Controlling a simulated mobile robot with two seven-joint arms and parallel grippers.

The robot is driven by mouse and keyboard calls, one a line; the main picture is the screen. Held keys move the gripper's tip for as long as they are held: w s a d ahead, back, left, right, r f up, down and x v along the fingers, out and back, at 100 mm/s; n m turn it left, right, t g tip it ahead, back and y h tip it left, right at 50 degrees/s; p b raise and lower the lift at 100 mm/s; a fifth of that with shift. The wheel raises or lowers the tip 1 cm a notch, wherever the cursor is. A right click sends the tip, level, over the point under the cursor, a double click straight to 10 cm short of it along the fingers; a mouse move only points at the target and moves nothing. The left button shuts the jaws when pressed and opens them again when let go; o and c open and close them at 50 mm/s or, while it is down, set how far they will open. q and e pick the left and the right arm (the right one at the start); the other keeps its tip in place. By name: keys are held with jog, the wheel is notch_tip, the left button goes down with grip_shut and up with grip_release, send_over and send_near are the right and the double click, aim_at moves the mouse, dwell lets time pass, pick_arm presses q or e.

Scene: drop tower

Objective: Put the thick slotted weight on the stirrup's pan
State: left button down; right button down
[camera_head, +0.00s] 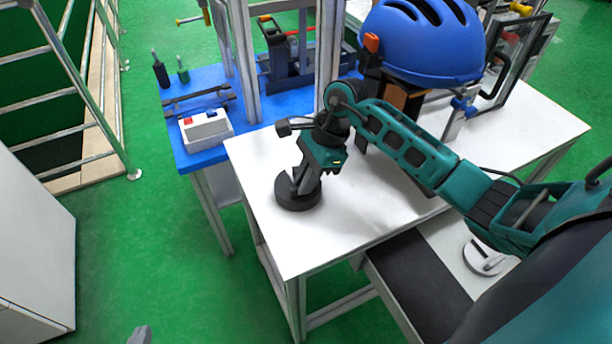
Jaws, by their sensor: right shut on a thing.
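The thick slotted weight (298,199) is a dark round disc at the left part of the white table, near its left edge. My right gripper (302,184) comes down over it from above and is shut on it; the fingers hide part of its top. The disc looks to be at the tabletop, but I cannot tell whether it touches. A pale disc with a slot-like mark (485,258) lies on a lower surface at the right. I cannot make out the stirrup's pan for certain. Only a grey tip of my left gripper (141,335) shows at the bottom edge.
A blue helmet (425,42) sits at the back of the white table (268,232). A blue bench (217,161) behind holds a white switch box (206,129) and tools. Metal posts (243,60) rise there. The table's front left is clear.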

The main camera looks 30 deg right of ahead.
jog(key=c, duration=1.5)
grip_release()
jog(key=shift+c, duration=0.2)
jog(key=o, duration=0.4)
